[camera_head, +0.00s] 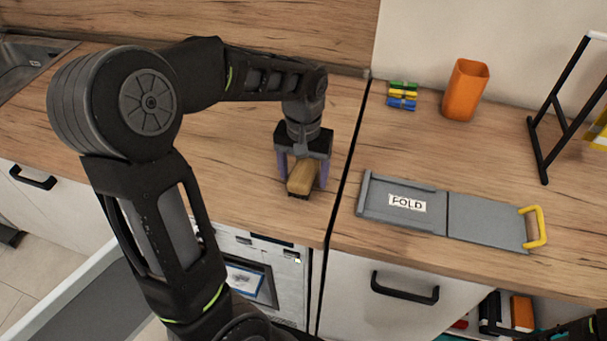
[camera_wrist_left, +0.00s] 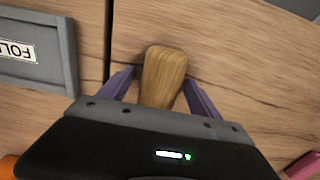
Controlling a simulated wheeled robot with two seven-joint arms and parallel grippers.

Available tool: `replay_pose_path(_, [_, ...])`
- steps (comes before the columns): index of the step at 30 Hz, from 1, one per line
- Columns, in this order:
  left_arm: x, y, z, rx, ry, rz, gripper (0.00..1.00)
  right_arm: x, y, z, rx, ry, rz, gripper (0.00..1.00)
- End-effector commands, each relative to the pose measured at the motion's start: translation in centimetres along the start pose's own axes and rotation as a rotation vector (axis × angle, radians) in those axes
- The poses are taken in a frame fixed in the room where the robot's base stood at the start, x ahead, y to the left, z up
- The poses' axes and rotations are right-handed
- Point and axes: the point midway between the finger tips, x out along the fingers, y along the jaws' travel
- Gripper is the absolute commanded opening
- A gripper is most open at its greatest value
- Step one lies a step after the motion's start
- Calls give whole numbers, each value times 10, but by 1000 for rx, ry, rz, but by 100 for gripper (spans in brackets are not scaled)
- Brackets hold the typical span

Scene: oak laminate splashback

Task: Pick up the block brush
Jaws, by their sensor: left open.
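The block brush (camera_head: 302,178) is a wooden block with dark bristles beneath, lying on the wood counter near its front edge. My left gripper (camera_head: 306,184) points down over it, with its purple fingers on either side of the block. In the left wrist view the brush (camera_wrist_left: 163,74) shows between the two fingers (camera_wrist_left: 158,82), with a gap on both sides. The fingers are open. Part of the brush is hidden by the gripper body. My right gripper is not clearly seen; only a dark arm part shows at the lower right corner.
A grey folding board (camera_head: 478,219) with a yellow handle lies on the counter to the right, past a dark seam. An orange cup (camera_head: 465,90), coloured clips (camera_head: 402,96) and a black frame (camera_head: 545,150) stand farther back. The counter left of the gripper is clear.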

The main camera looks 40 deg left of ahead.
Motion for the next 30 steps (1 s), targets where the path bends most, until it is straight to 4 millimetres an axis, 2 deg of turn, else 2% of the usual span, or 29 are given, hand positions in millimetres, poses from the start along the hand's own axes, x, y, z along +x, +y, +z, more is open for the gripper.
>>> replay_pose_path(10, [0, 0, 0, 0, 0, 0, 73, 0, 0, 0, 0, 0, 0, 69])
replay_pose_path(30, [0, 0, 0, 0, 0, 0, 18, 0, 0, 0, 0, 0, 0, 69])
